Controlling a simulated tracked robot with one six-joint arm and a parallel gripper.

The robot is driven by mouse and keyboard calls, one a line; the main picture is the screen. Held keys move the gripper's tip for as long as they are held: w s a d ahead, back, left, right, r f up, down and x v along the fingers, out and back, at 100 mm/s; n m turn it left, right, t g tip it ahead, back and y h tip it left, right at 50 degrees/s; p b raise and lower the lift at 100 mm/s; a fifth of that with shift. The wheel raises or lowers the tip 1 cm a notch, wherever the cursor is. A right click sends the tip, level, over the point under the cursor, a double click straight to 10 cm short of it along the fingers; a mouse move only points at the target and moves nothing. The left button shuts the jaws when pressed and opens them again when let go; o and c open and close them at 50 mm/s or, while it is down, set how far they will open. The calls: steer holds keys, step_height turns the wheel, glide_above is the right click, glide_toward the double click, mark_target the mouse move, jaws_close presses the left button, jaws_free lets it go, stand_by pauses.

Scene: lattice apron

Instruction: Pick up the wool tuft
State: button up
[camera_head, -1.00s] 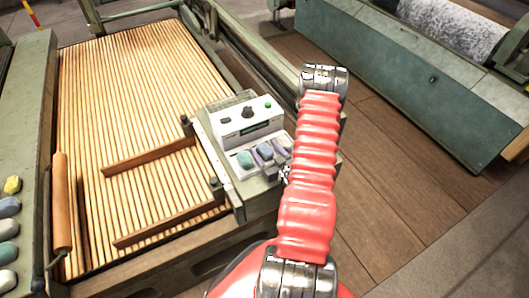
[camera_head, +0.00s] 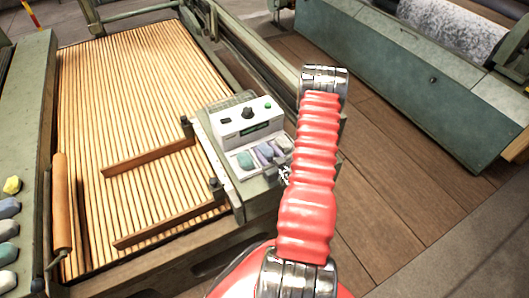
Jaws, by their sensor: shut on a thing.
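My gripper (camera_head: 286,176) shows only as a small dark and pale metal piece at the left edge of my red-sleeved arm, beside the control box. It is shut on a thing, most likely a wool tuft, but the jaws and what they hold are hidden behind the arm. Several wool tufts lie in a row in the pale tray on the front of the box: a teal one (camera_head: 245,160), a blue-grey one (camera_head: 265,152) and others close to the arm, partly covered by it.
The control box (camera_head: 240,113) has a dark knob and green button. A slatted wooden lattice (camera_head: 130,100) with brown bars lies to the left. More coloured tufts (camera_head: 8,208) sit on the green frame at far left. A green machine (camera_head: 400,85) stands right, beyond bare floor.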

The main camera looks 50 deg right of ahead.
mark_target(265, 148)
steer(key=shift+r, duration=0.1)
steer(key=shift+r, duration=4.9)
steer(key=w+a+r+n+y, duration=0.1)
steer(key=w+a+r, duration=0.3)
steer(key=w+a, duration=0.4)
steer(key=w+a+r+n+y, duration=0.1)
steer(key=w+a+r+y, duration=0.15)
steer(key=w+a, duration=0.55)
steer(key=w+a+r, duration=0.3)
steer(key=a+r, duration=0.1)
steer(key=a, duration=0.6)
steer(key=w+a+r+n+y, duration=0.1)
steer(key=w+a+r, duration=0.2)
steer(key=a, duration=0.8)
steer(key=shift+r+n+t, duration=0.3)
steer(key=shift+r+t, duration=0.1)
steer(key=shift+r, duration=0.25)
steer(key=shift+d+y, duration=0.2)
steer(key=shift+y, duration=0.05)
